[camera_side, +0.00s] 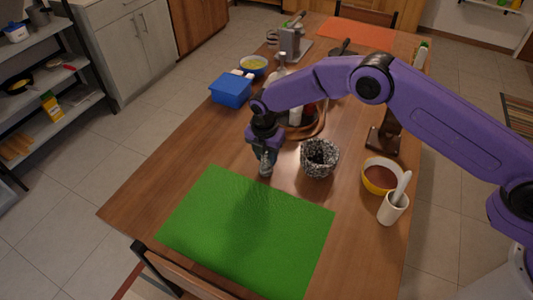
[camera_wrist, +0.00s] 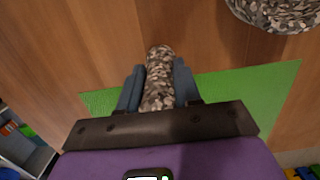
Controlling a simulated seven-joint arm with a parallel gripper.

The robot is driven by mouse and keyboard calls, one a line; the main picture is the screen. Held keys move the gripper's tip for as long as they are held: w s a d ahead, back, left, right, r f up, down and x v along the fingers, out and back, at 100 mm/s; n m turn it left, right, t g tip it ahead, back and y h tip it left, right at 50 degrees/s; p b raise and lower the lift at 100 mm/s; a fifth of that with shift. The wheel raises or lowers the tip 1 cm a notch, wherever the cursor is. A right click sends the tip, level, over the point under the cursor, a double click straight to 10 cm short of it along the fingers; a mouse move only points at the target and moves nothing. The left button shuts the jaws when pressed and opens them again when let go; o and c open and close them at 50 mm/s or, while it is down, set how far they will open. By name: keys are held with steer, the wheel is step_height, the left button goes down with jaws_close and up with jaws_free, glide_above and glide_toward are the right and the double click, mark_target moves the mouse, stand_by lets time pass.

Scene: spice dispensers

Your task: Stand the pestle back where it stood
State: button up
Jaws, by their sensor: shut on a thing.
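The speckled grey stone pestle (camera_side: 265,169) is in my gripper (camera_side: 266,153), just beyond the far edge of the green mat (camera_side: 245,235). In the wrist view the pestle (camera_wrist: 159,75) lies between the two blue-grey fingers of my gripper (camera_wrist: 158,88), which are shut on it. The pestle points down; I cannot tell whether its lower end touches the table. The matching speckled mortar (camera_side: 319,158) stands to the right of the gripper, apart from it. It also shows at the top right of the wrist view (camera_wrist: 280,12).
A yellow bowl of brown powder (camera_side: 381,176) and a white cup with a white pestle (camera_side: 393,208) stand at the right. A blue box (camera_side: 231,90) and a blue bowl (camera_side: 253,65) stand further back. The green mat is bare.

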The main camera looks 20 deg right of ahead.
steer(key=shift+f, duration=0.1)
steer(key=o, duration=1)
steer(key=shift+o, duration=0.2)
steer(key=r, duration=0.7)
steer(key=a+r, duration=0.1)
steer(key=r, duration=0.3)
steer(key=shift+s+r, duration=0.1)
steer(key=shift+s, duration=0.25)
steer(key=shift+r, duration=0.5)
